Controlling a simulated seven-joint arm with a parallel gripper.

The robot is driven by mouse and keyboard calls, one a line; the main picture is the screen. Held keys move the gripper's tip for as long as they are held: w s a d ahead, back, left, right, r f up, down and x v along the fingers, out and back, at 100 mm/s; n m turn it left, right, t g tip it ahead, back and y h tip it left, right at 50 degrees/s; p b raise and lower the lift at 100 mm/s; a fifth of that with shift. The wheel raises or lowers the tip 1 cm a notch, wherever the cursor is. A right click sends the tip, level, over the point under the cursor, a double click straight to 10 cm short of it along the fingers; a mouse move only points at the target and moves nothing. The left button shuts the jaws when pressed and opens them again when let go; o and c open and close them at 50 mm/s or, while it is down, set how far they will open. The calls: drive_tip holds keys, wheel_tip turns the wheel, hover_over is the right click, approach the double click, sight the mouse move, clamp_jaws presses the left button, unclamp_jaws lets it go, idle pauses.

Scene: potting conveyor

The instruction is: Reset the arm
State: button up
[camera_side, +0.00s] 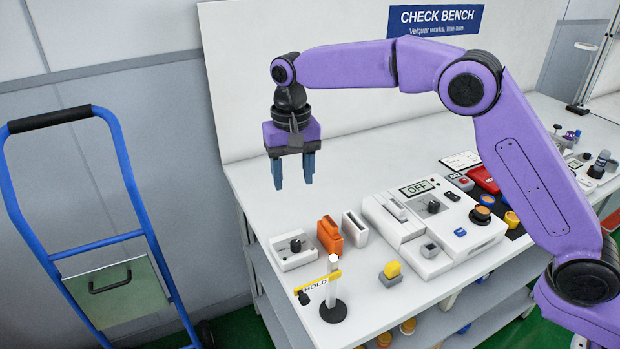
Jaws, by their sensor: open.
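My gripper (293,170) hangs with its fingers pointing down above the left part of the white bench (355,150). Its two blue-grey fingers are apart, and nothing shows between them. My purple arm reaches across from the right, with its elbow high over the bench. The gripper is clear of the objects below it.
Below the gripper are a white tray with a black knob (293,251), an orange block (330,235) and a white holder (355,229). A white device (432,225) reading OFF stands mid-bench. A HOLD post (333,290) stands near the front edge. A blue hand cart (105,243) stands left.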

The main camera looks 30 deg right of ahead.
drive_tip(key=s+d+r+n, duration=0.1)
drive_tip(key=s+d+n, duration=0.25)
drive_tip(key=s, duration=0.45)
drive_tip(key=s+d+r+n, duration=0.2)
drive_tip(key=s+d+n, duration=0.15)
drive_tip(key=s, duration=0.55)
drive_tip(key=s+d+f+n, duration=0.2)
drive_tip(key=s+d+n, duration=0.1)
drive_tip(key=s+d, duration=0.5)
drive_tip(key=s+d+f+n, duration=0.2)
drive_tip(key=s+d+n, duration=0.2)
drive_tip(key=s+d, duration=0.5)
drive_tip(key=s, duration=0.3)
drive_tip(key=shift+s+d+f, duration=0.15)
drive_tip(key=shift+d+f, duration=0.05)
drive_tip(key=shift+f, duration=0.2)
